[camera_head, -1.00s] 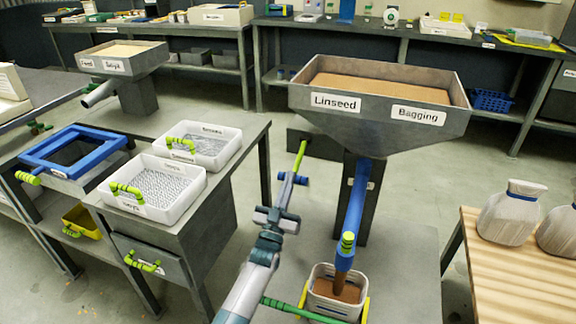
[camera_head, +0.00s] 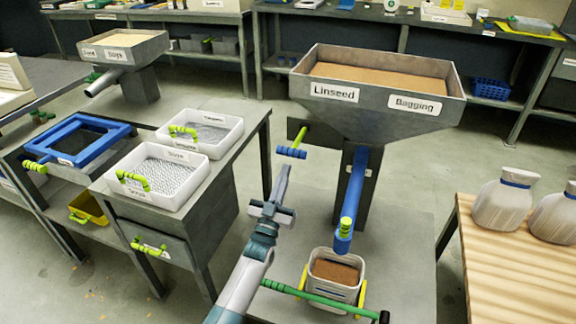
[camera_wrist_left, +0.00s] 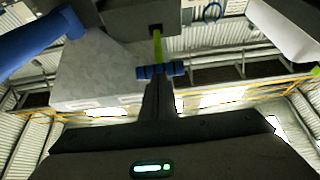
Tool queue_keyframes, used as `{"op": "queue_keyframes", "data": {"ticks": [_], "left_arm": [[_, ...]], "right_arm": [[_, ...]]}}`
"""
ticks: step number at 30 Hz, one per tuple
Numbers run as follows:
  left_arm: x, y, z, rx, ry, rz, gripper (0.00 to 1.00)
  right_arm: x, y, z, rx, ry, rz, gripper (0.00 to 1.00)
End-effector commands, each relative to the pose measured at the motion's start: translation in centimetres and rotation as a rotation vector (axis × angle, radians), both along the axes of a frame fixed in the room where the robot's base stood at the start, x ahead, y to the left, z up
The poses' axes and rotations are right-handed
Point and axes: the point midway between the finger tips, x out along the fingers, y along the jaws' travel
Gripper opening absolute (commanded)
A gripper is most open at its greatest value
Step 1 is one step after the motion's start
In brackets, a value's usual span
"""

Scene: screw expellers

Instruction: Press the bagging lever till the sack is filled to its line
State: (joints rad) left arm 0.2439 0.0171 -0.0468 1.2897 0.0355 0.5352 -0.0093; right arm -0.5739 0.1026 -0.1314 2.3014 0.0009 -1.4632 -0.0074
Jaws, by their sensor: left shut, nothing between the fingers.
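The bagging lever (camera_head: 300,136) is a green rod with a blue crossbar, coming out of a dark box left of the hopper marked Linseed and Bagging (camera_head: 380,98). My left gripper (camera_head: 284,172) is shut and empty, its tip just below the crossbar; I cannot tell whether they touch. In the left wrist view the crossbar (camera_wrist_left: 160,71) is right beyond the fingers (camera_wrist_left: 158,98). The sack (camera_head: 318,288) is a pale open holder under the blue spout (camera_head: 353,195), with brown linseed (camera_head: 335,272) inside. No stream shows from the spout. Its line cannot be made out. My right gripper is not in view.
A green bar (camera_head: 325,301) with a black end crosses in front of the sack. A wooden table (camera_head: 515,270) with tied sacks (camera_head: 505,205) stands at right. A bench with white trays (camera_head: 158,178) stands at left.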

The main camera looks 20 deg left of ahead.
Motion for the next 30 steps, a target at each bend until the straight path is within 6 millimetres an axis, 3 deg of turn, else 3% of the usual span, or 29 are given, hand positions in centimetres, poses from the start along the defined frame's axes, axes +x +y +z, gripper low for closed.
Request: {"op": "queue_keyframes", "data": {"ticks": [6, 12, 30], "left_arm": [[-3.2, 0.2, -2.0, 0.000, -0.003, 0.000, 0.00], [-4.6, 0.2, -2.7, 0.000, -0.006, 0.000, 0.00], [-4.9, 0.2, -2.8, 0.000, -0.007, 0.000, 0.00]], "right_arm": [[0.2, 0.4, 0.0, 0.010, -0.017, 0.004, 0.31], [0.4, 0.6, 0.0, 0.016, -0.031, 0.006, 0.31], [0.5, 0.7, 0.1, 0.019, -0.033, 0.007, 0.31]]}}
